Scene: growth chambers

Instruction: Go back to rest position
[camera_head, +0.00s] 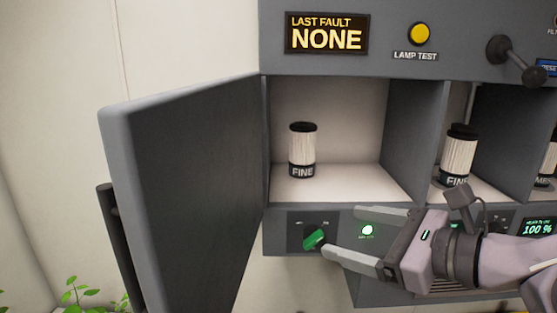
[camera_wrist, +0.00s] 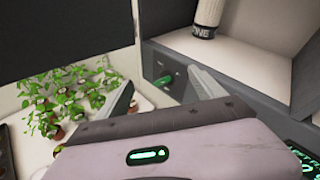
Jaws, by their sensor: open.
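My gripper (camera_head: 345,232) is open and empty in the head view, in front of the panel below the open compartment. Its fingers point left toward a green knob (camera_head: 314,239), with one finger above and one below and to the right of it. They appear apart from the knob, though the exact gap is hard to tell. In the wrist view the gripper's fingers (camera_wrist: 160,88) are spread, and the green knob (camera_wrist: 163,80) shows between them. A white ribbed filter labelled FINE (camera_head: 302,152) stands upright in the open compartment (camera_head: 360,180); its lower part shows in the wrist view (camera_wrist: 206,18).
A grey door (camera_head: 185,190) stands swung open at the left. Another filter (camera_head: 459,155) stands in the compartment to the right. Potted plants (camera_wrist: 75,92) are at the lower left. A lever (camera_head: 515,60) juts out at upper right.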

